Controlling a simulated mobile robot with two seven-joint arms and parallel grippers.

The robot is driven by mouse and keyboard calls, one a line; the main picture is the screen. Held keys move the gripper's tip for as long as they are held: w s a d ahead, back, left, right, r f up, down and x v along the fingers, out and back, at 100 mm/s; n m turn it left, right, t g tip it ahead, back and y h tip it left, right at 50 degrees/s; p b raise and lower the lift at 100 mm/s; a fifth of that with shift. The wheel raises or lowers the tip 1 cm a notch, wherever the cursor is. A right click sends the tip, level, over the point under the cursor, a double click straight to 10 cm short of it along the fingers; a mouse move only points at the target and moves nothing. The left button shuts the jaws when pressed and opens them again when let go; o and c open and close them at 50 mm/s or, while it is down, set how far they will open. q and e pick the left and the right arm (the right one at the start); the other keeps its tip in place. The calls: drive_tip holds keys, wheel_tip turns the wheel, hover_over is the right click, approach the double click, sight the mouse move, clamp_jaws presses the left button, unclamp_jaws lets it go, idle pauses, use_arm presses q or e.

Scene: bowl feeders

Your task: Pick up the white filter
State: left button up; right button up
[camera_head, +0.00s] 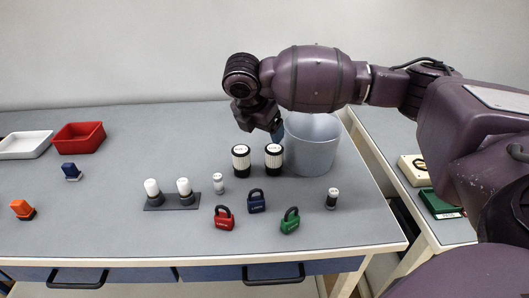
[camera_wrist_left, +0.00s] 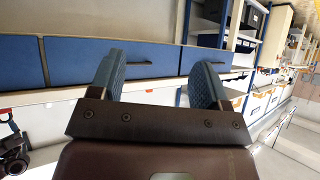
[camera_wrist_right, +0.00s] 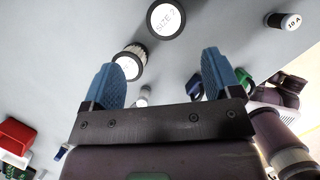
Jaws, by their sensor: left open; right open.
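Two white ribbed filters with black rims stand upright side by side on the grey table, the left one (camera_head: 241,159) and the right one (camera_head: 273,157). In the right wrist view two round white labelled tops with dark rims show, a nearer one (camera_wrist_right: 131,62) and one at the top edge (camera_wrist_right: 166,19). My right gripper (camera_wrist_right: 166,72) is open and empty, above and behind the filters by the bucket. One blue finger overlaps the nearer top in that view; contact cannot be told. My left gripper (camera_wrist_left: 158,78) is open and empty, facing blue drawers, outside the head view.
A pale bucket (camera_head: 311,150) stands just right of the filters. Red (camera_head: 224,218), blue (camera_head: 257,201) and green (camera_head: 290,221) padlocks lie in front. Two white-topped pieces sit on a dark stand (camera_head: 172,204). Small cylinders stand nearby (camera_head: 218,184) (camera_head: 332,199). A red tray (camera_head: 79,137) is far left.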

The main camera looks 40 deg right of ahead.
sight(272, 150)
drive_tip(key=x, duration=0.1)
drive_tip(key=b+x, duration=0.1)
drive_tip(key=x, duration=0.3)
drive_tip(key=shift+s+f, duration=0.1)
drive_tip(key=shift+s, duration=0.2)
drive_tip(key=shift+d+f+b, duration=0.15)
drive_tip(key=shift+f+b, duration=0.15)
drive_tip(key=b+x, duration=0.1)
drive_tip(key=x, duration=0.3)
drive_tip(key=shift+s+d+f, duration=0.1)
drive_tip(key=shift+f, duration=0.05)
drive_tip(key=shift+d+f, duration=0.1)
drive_tip(key=shift+f, duration=0.15)
drive_tip(key=shift+r, duration=0.2)
drive_tip(key=shift+c, duration=0.5)
use_arm(q)
drive_tip(key=f, duration=0.1)
drive_tip(key=s+f, duration=0.1)
drive_tip(key=f, duration=0.1)
drive_tip(key=shift+s, duration=0.1)
use_arm(e)
drive_tip(key=c, duration=0.9)
